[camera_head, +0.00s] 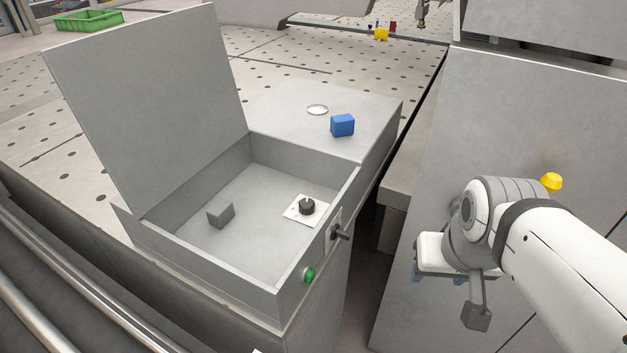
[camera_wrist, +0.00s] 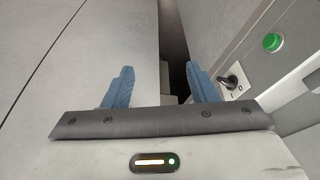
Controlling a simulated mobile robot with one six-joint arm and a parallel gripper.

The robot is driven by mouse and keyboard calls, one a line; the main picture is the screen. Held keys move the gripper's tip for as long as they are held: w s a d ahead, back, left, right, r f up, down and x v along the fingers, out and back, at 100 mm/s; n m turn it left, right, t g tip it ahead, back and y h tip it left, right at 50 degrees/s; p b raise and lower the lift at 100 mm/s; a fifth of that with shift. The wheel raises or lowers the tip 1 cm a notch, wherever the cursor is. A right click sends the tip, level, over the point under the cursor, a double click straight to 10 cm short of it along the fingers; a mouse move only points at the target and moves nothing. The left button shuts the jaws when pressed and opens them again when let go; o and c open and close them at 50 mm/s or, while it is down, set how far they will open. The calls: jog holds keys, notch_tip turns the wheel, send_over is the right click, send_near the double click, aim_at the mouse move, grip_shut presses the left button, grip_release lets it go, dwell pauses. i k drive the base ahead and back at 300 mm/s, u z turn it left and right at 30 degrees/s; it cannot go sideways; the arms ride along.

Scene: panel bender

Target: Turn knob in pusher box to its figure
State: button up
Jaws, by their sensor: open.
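The pusher box (camera_head: 262,279) is an open grey box with its lid (camera_head: 150,100) raised at the left. Inside, a black round knob (camera_head: 307,206) sits on a white plate (camera_head: 294,213) with marks too small to read. A loose grey cube (camera_head: 221,213) lies on the box floor to the left of the knob. My gripper (camera_wrist: 160,82) is open and empty, with two blue fingers. In the head view it hangs outside the box, to its right, partly hidden by my wrist. The inner knob does not show in the wrist view.
A black rotary switch (camera_head: 338,232) and a green button (camera_head: 309,275) project from the box's outer wall; in the wrist view the switch (camera_wrist: 234,81) is close to the right finger. A blue cube (camera_head: 342,125) lies on the surface behind. A grey cabinet (camera_head: 425,150) stands right.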

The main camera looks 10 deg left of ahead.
aim_at(307, 206)
jog(key=z, duration=0.05)
jog(key=k, duration=0.5)
jog(key=u, duration=2.5)
jog(key=k, duration=1.25)
jog(key=z, duration=1.2)
jog(key=i, duration=1.65)
jog(key=z, duration=0.05)
